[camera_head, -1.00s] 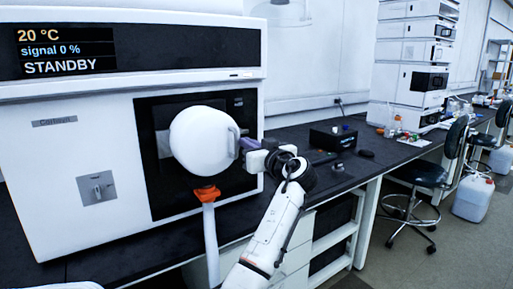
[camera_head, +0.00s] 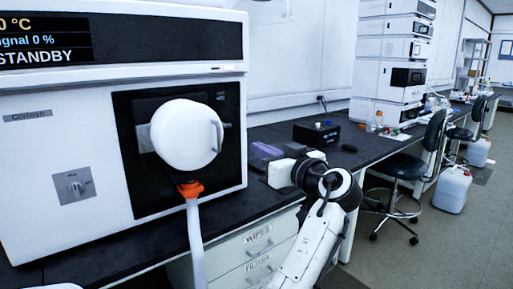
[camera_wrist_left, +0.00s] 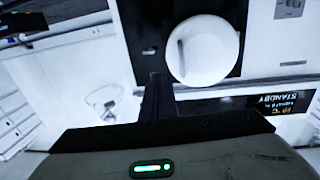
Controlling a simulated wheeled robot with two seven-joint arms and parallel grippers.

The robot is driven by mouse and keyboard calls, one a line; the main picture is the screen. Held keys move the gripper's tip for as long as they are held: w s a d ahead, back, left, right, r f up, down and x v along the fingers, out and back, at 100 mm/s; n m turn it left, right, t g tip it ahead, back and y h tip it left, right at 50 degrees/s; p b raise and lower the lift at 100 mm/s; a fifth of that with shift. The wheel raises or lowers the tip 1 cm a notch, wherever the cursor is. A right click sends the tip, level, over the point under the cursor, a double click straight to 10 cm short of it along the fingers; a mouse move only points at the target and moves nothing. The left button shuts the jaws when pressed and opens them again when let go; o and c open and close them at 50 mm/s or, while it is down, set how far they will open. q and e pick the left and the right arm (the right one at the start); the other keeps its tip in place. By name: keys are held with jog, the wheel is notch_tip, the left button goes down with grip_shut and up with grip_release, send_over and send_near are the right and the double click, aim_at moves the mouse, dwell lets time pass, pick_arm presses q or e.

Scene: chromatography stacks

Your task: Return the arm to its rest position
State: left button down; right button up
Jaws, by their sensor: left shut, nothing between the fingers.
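My left gripper (camera_head: 260,152) is in front of the bench, to the right of the white instrument (camera_head: 60,150). Its fingers are shut and empty, pointing toward the instrument side. In the left wrist view the shut dark fingers (camera_wrist_left: 156,98) reach up the middle of the picture. They are apart from the round white cover (camera_head: 186,135) on the instrument's black panel. That cover also shows in the wrist view (camera_wrist_left: 203,50), where the instrument appears upside down. The display (camera_head: 45,40) reads STANDBY. My right gripper is not in view.
An orange clip (camera_head: 190,189) and white tube (camera_head: 196,240) hang below the cover. A black box (camera_head: 316,133) stands on the dark bench (camera_head: 385,150). White stacked modules (camera_head: 390,50), a stool (camera_head: 405,168) and a jug (camera_head: 453,188) are farther right. Drawers (camera_head: 258,240) lie under the bench.

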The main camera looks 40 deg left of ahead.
pick_arm(q)
jog(key=shift+d, duration=0.2)
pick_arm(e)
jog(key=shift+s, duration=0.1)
